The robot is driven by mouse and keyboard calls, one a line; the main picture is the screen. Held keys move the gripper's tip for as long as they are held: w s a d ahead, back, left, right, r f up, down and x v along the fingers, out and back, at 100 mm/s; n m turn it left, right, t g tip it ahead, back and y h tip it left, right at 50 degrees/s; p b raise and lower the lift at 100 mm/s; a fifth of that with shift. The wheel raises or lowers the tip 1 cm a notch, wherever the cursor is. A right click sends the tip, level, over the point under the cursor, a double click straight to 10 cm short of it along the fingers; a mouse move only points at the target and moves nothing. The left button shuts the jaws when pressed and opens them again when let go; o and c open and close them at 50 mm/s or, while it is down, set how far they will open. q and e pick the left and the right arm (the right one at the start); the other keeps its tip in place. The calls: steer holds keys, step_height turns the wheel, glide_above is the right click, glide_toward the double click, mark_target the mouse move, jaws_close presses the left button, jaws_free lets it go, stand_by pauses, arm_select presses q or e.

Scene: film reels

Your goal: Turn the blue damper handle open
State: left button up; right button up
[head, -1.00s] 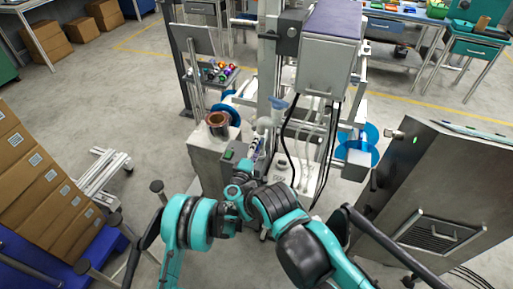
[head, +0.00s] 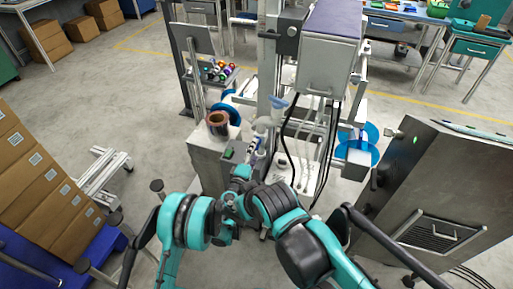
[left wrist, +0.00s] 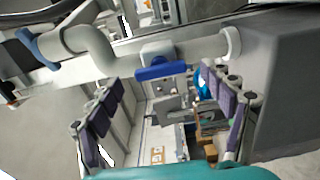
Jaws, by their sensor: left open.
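The blue damper handle (left wrist: 160,71) is a short blue bar on a white collar of a pale horizontal pipe (left wrist: 198,47) in the left wrist view. It lies across the upper part of the gap between my left gripper's (left wrist: 164,88) fingers. These are spread wide with purple pads, and nothing is held. Whether they touch the handle cannot be told. In the head view my left gripper (head: 254,148) is small, beside the pale pipework (head: 264,124) in the middle. I cannot make out the handle clearly there. My right gripper does not show.
A second blue part (left wrist: 38,48) sits at the pipe's left end in the wrist view. In the head view a metal cabinet (head: 192,155) with a copper-coloured reel (head: 218,124) stands left of the pipework. Black cables hang at its right. A steel cabinet (head: 440,190) stands farther right.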

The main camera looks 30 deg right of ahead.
arm_select(q)
steer(key=shift+v, duration=2.3)
steer(key=w+a+r+m+y, duration=0.1)
steer(key=w+a+r+m, duration=0.25)
steer(key=a+r, duration=0.55)
steer(key=s+a+r+m+g+y, duration=0.2)
steer(key=s+a+r+m+y, duration=0.1)
steer(key=a+r, duration=0.75)
steer(key=s+a+f+g+y, duration=0.1)
steer(key=s+a+y, duration=0.4)
steer(key=s+a, duration=0.6)
steer(key=s+a+f+m+g+y, duration=0.1)
steer(key=s+a+f+y, duration=0.2)
steer(key=s+a, duration=0.8)
steer(key=a+y, duration=0.1)
steer(key=a, duration=0.7)
steer(key=shift+s+a+f+g+y, duration=0.25)
steer(key=shift+a+f+g+y, duration=0.05)
steer(key=shift+a+f+y, duration=0.1)
steer(key=shift+m, duration=0.25)
